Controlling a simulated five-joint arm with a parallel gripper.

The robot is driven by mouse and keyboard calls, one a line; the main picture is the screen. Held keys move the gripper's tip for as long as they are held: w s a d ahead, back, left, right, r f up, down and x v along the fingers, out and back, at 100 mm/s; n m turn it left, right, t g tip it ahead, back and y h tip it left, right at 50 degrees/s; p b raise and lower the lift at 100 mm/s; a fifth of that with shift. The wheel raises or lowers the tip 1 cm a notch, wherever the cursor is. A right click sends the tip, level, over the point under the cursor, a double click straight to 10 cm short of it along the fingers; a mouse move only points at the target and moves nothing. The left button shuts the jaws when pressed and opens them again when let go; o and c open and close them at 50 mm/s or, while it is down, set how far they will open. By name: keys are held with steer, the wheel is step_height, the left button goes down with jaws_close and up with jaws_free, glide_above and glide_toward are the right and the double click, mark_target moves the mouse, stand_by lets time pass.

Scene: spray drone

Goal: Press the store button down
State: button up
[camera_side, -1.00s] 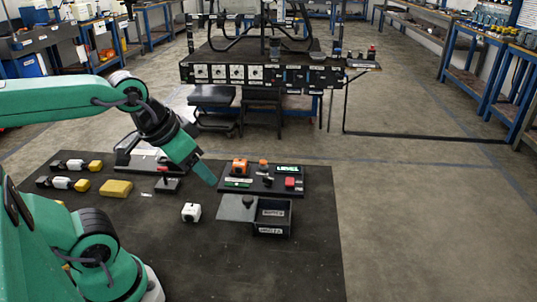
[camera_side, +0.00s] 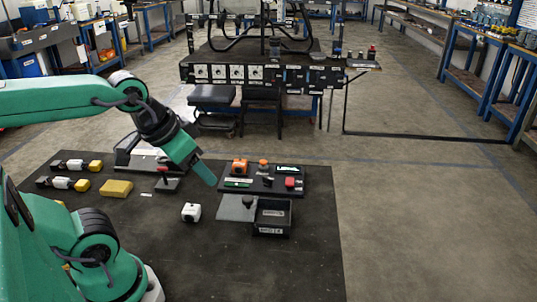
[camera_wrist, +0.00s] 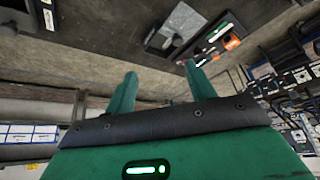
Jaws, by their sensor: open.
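A black control panel (camera_side: 262,194) lies on the dark mat. It carries an orange block (camera_side: 240,166), a small orange knob (camera_side: 263,164), a lit display (camera_side: 287,168), a red button (camera_side: 290,182), a black knob (camera_side: 267,181) and a green strip (camera_side: 237,184). The labels are too small to read, so I cannot tell which control is the store button. My gripper (camera_side: 207,174) is above the mat, just left of the panel, apart from the controls. In the wrist view my gripper (camera_wrist: 160,72) is open and empty, with the panel (camera_wrist: 213,40) beyond its fingers.
An open dark box (camera_side: 272,218) with a grey lid (camera_side: 238,207) stands in front of the panel. A white cube (camera_side: 191,212) lies to its left, and a joystick (camera_side: 167,181) stands behind the cube. A yellow block (camera_side: 116,188) lies farther left. The front mat is clear.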

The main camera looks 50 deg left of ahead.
steer(key=shift+w+r, duration=0.15)
steer(key=c, duration=1)
steer(key=shift+w+a+r, duration=0.1)
steer(key=shift+w, duration=0.05)
jaws_close()
steer(key=w+a+r+m+g, duration=0.2)
steer(key=w+a, duration=0.2)
steer(key=w, duration=0.5)
steer(key=w+a+r+m+g, duration=0.1)
steer(key=w+a+r+m, duration=0.2)
steer(key=w, duration=0.6)
steer(key=w+a+f+m+g, duration=0.2)
steer(key=w+a+f+m, duration=0.2)
steer(key=w+a+f, duration=0.7)
steer(key=shift+w+a+f+g, duration=0.2)
steer(key=shift+w+a+g, duration=0.1)
steer(key=shift+w+a, duration=0.75)
steer(key=shift+d, duration=0.1)
